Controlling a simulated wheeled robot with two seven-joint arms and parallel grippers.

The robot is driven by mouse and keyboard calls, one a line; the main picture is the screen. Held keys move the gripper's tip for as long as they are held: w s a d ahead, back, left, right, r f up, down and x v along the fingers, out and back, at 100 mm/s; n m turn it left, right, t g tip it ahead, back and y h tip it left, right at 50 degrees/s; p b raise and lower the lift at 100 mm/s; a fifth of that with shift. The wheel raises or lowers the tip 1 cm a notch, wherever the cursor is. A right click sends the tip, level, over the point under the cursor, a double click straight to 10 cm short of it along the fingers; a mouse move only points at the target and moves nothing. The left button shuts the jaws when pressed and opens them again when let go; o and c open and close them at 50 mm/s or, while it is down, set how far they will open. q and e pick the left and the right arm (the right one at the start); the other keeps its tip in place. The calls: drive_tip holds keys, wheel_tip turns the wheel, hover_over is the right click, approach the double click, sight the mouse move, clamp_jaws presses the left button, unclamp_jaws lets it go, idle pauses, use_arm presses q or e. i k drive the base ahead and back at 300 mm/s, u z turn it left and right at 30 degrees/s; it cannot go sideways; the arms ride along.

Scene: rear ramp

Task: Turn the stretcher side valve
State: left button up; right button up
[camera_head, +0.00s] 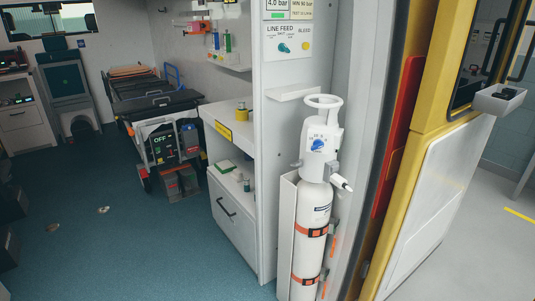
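The stretcher (150,97) stands at the left back with its end toward me. A dark unit marked OFF (161,142) is at its near end; any valve there is too small to tell. A white gas cylinder (312,208) stands upright in the middle right, strapped to a bracket with orange bands. It has a blue knob (318,144) on its white head, a ring handle on top and an outlet at its right. Above it, a LINE FEED panel (287,37) carries a teal knob (284,47) and a yellow BLEED button (305,46). Neither gripper is in view.
A white cabinet (239,221) with a worktop is left of the cylinder. A yellow-framed door (430,95) stands open at the right, with a small grey tray (499,99) on it. The blue floor (85,225) is mostly clear, with two small round fittings.

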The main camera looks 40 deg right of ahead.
sight(299, 163)
drive_tip(key=z, duration=0.8)
drive_tip(key=i, duration=1.1)
drive_tip(key=z, duration=1.1)
